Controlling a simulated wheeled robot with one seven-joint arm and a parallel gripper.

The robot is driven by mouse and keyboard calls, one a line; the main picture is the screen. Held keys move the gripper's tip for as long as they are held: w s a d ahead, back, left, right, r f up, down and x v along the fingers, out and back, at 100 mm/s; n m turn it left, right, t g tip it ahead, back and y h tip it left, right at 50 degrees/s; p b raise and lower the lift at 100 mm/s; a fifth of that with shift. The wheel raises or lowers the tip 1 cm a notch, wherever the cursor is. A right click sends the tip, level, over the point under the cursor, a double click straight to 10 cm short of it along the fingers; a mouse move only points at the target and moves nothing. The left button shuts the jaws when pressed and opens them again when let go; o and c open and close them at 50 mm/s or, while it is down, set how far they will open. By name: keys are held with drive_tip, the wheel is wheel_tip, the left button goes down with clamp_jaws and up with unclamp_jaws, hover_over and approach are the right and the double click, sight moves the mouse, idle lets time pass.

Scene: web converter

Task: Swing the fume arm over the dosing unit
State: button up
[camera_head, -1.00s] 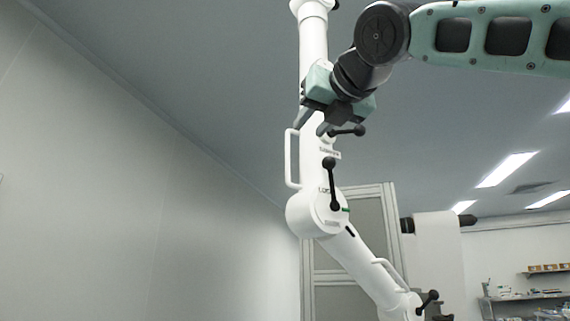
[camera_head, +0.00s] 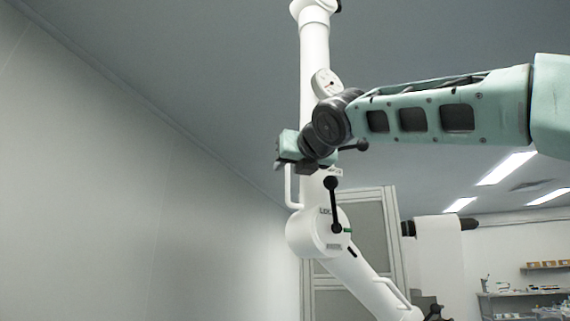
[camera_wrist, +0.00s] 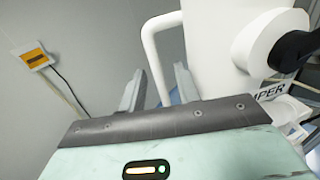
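The fume arm (camera_head: 314,75) is a white jointed tube hanging from above, with a round elbow joint (camera_head: 312,233) and a lower tube slanting down to the right. A white loop handle (camera_head: 289,188) is on its left side. My gripper (camera_head: 285,165) is at the upper part of this handle; its fingers are hard to make out there. In the wrist view my gripper (camera_wrist: 158,88) is open, and the handle (camera_wrist: 150,50) runs down between its two grey fingers. I cannot tell whether they touch it. I cannot make out the dosing unit in either view.
Black levers (camera_head: 333,203) stick out from the fume arm near the elbow. A pale wall (camera_head: 90,190) is at the left, a framed panel (camera_head: 365,235) behind, a white roll (camera_head: 438,260) and shelves (camera_head: 525,300) at the right. The wrist view shows an orange-labelled wall box (camera_wrist: 35,59).

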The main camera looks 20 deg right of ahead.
drive_tip(key=shift+w+a+p, duration=0.1)
drive_tip(key=shift+w+p, duration=0.25)
drive_tip(key=shift+w, duration=1.3)
clamp_jaws()
